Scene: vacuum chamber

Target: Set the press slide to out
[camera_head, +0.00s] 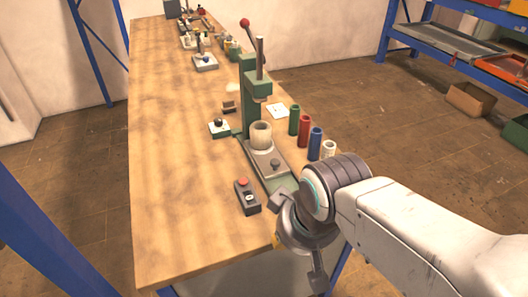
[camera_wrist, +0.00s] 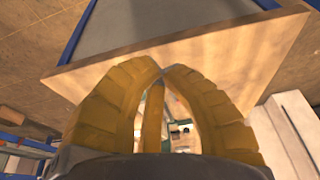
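The green press (camera_head: 249,95) stands on the wooden bench, with a red-knobbed lever at its top. Its grey slide plate (camera_head: 267,166) lies at the foot and carries a small dark knob (camera_head: 275,164) near its front. A beige sleeve (camera_head: 261,136) stands upright on the plate, below the ram; whether the slide is in or out I cannot tell. My gripper (camera_wrist: 161,71) shows yellow fingers whose tips come together, with nothing seen between them. In the head view it is mostly hidden by my wrist, at the bench's near right edge, apart from the slide.
A control box with a red button (camera_head: 243,182) lies left of the plate. Green, red, blue and white cylinders (camera_head: 304,130) stand right of the press. A small black-knobbed block (camera_head: 219,128) sits left of it. The near left bench top is clear. The bench edge (camera_wrist: 190,45) crosses the wrist view.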

